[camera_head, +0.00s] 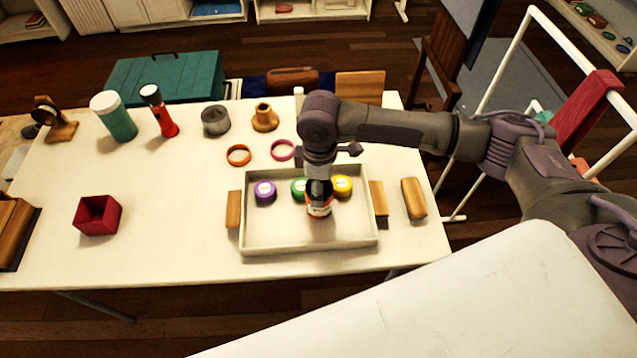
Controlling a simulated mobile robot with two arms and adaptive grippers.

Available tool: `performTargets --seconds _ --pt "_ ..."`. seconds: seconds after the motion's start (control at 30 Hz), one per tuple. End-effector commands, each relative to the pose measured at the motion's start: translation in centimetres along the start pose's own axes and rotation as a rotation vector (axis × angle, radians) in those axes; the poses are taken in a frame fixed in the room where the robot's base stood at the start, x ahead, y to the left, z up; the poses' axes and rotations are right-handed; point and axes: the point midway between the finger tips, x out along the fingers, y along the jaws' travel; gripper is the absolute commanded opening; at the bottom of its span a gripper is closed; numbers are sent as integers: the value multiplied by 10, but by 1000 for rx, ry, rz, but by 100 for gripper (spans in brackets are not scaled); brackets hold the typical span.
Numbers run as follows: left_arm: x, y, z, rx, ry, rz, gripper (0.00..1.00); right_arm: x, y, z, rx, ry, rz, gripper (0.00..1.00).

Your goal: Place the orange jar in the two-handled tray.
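The white two-handled tray (285,243) lies on the white table, with a wooden handle at its left (234,209) and right (378,202) sides. Inside, along its back, are a purple-lidded jar (265,191), a green-lidded jar (299,188) and a yellow-lidded jar (342,186). My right gripper (319,194) points down over the middle of the tray, its dark fingers around the orange jar (319,211). The fingers hide much of this jar. I cannot tell whether its base touches the tray floor. My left gripper is out of view.
A wooden block (413,198) lies right of the tray, a red open box (98,215) far left. A green-white bottle (115,117) and red bottle (160,112) stand back left. The table between box and tray is clear.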

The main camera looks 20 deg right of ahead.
Motion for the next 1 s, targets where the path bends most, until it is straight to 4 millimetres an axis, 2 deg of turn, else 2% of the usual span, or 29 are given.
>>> performTargets --seconds 0.07,0.1,0.23,0.67,0.77,1.0 --pt "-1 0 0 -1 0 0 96 1 0 0 1 1 0 22" --pt "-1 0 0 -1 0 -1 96 3 0 0 1 0 -1 69" --pt "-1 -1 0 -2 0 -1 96 2 0 0 1 0 0 90" --pt "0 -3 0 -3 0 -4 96 -4 0 0 0 1 1 92" --pt "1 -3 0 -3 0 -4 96 -17 1 0 0 2 3 92" --pt "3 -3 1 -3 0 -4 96 -69 1 -1 0 4 3 92"
